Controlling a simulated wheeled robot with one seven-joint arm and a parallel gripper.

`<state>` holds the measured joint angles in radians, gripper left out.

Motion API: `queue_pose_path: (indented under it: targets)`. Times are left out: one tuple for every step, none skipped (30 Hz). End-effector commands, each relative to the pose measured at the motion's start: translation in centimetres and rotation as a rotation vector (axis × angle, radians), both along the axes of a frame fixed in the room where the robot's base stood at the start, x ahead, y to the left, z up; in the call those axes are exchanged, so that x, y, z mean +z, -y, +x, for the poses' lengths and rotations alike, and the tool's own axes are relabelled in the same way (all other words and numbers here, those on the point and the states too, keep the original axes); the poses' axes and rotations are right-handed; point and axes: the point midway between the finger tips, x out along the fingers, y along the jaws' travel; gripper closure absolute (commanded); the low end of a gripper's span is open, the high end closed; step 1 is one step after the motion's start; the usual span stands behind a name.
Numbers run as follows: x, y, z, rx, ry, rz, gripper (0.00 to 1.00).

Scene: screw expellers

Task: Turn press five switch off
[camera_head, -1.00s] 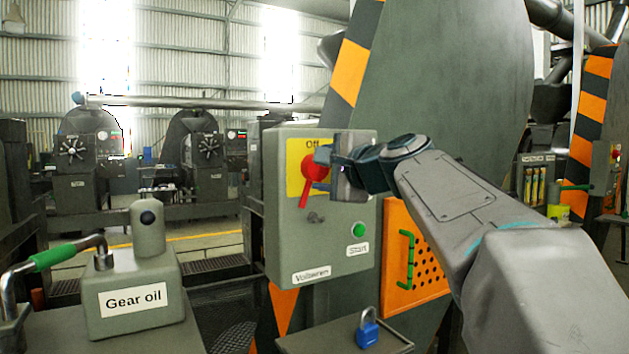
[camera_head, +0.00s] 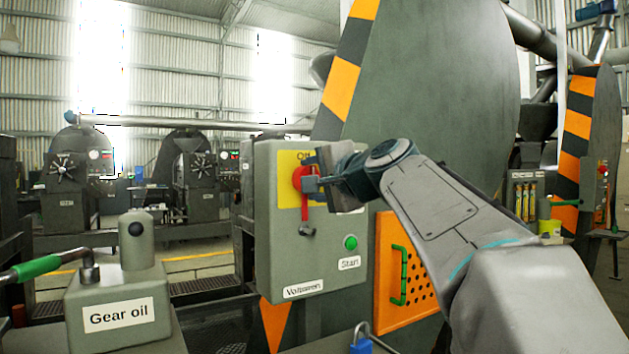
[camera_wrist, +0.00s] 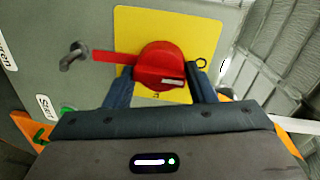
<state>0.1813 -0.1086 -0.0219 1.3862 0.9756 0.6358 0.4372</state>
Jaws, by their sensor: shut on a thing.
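The red rotary switch (camera_head: 298,180) sits on a yellow plate (camera_head: 288,194) on the front of a grey control box (camera_head: 276,255). Its handle points down toward a small grey hasp (camera_head: 307,231). In the wrist view the red switch (camera_wrist: 160,66) has its handle reaching left toward the hasp (camera_wrist: 75,56). My gripper (camera_head: 313,185) is at the switch from the right, partly covering it. In the wrist view the two fingers of my gripper (camera_wrist: 160,87) stand on either side of the round knob, closed on it. The label above the knob is partly hidden.
A green start button (camera_head: 351,243) is on the box below right. A blue padlock (camera_head: 361,346) is at the bottom edge. A gear oil container (camera_head: 118,295) with a green-handled lever (camera_head: 36,267) stands at left. An orange perforated panel (camera_head: 398,300) with a green handle is at right.

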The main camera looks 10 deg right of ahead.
Motion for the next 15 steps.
queue_pose_path:
  targets:
    - [0.72,0.01,-0.19,-0.004,0.015,0.0,0.73]
    - [0.72,0.01,-0.2,-0.004,0.015,0.0,0.73]
    - [0.73,0.01,-0.2,-0.004,0.015,0.0,0.73]
    - [0.73,0.01,-0.2,-0.004,0.015,0.0,0.73]
    - [0.73,0.01,-0.2,-0.004,0.015,0.0,0.42]
    - [0.7,0.02,-0.2,-0.004,0.015,0.001,0.31]
    - [0.65,0.01,-0.18,-0.003,0.013,0.001,0.31]
    - [0.6,0.01,-0.17,-0.003,0.012,0.001,0.31]
    - [0.54,0.02,-0.15,-0.003,0.011,0.001,0.31]
    - [0.5,0.01,-0.13,-0.003,0.01,0.001,0.31]
    - [0.45,0.01,-0.13,-0.002,0.009,0.001,0.31]
    - [0.4,0.01,-0.11,-0.002,0.008,0.001,0.31]
    - [0.37,0.01,-0.1,-0.001,0.007,0.001,0.31]
    - [0.35,0.01,-0.11,-0.002,0.007,0.001,0.31]
    - [0.33,0.03,-0.18,-0.002,0.007,0.001,0.31]
